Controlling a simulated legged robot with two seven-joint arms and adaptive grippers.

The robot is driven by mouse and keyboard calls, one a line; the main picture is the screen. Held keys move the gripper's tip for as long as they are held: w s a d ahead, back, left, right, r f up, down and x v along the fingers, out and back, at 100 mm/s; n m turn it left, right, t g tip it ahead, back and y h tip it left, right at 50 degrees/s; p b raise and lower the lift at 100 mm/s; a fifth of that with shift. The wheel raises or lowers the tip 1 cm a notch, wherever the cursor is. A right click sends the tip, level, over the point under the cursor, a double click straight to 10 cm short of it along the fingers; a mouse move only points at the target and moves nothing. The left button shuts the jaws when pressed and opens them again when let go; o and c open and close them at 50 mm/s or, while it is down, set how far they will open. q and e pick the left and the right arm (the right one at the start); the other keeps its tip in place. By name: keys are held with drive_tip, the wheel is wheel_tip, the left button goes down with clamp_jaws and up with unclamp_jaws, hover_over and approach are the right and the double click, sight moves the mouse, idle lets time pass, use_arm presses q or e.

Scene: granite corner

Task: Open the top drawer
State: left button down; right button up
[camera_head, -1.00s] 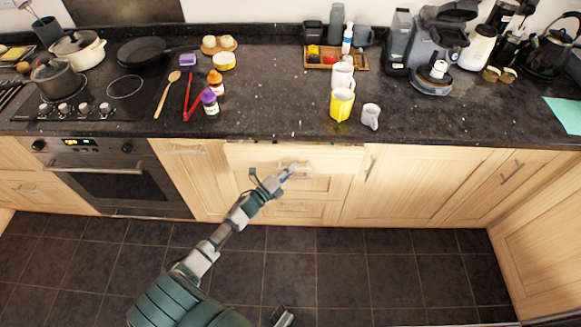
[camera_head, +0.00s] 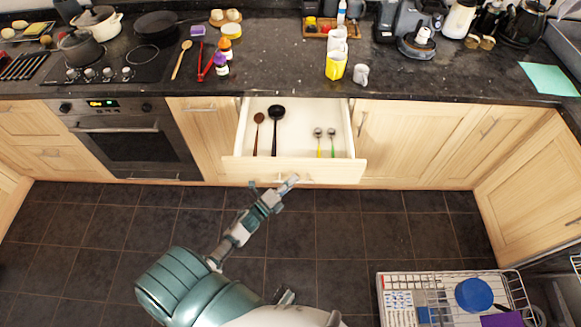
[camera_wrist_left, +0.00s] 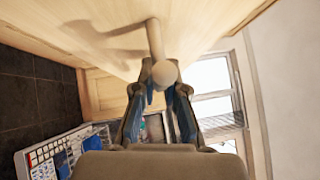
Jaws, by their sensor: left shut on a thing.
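The top drawer (camera_head: 294,169) is pulled out from under the counter, and its white inside shows. It holds a brown wooden spoon (camera_head: 257,134), a black ladle (camera_head: 275,128) and two small metal utensils with a yellow and a green handle (camera_head: 325,142). My left gripper (camera_head: 290,182) is at the drawer's front, shut on its handle. In the left wrist view the pale bar handle (camera_wrist_left: 155,40) runs from the wooden front down between the fingers (camera_wrist_left: 160,95). The fingers hide part of the handle in the head view.
An oven (camera_head: 140,140) stands to the left. A loaded dish rack (camera_head: 450,290) is at the lower right. The tiled floor before the drawers is clear.

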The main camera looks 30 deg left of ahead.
use_arm(q)
drive_tip(key=s+d+p, duration=0.1)
drive_tip(key=s+d, duration=0.3)
drive_tip(key=s, duration=0.2)
drive_tip(key=shift+s+f, duration=0.3)
drive_tip(key=shift+s, duration=0.05)
use_arm(e)
drive_tip(key=s+f, duration=0.3)
drive_tip(key=f, duration=0.1)
drive_tip(key=shift+s+d, duration=0.15)
drive_tip(key=shift+d, duration=0.1)
use_arm(q)
drive_tip(key=c, duration=1.2)
unclamp_jaws()
drive_tip(key=shift+w, duration=0.2)
drive_tip(key=shift+r, duration=0.1)
drive_tip(key=shift+s+p, duration=0.15)
drive_tip(key=shift+p, duration=0.15)
drive_tip(key=v, duration=1.1)
drive_tip(key=shift+s, duration=0.35)
drive_tip(key=shift+a, duration=0.1)
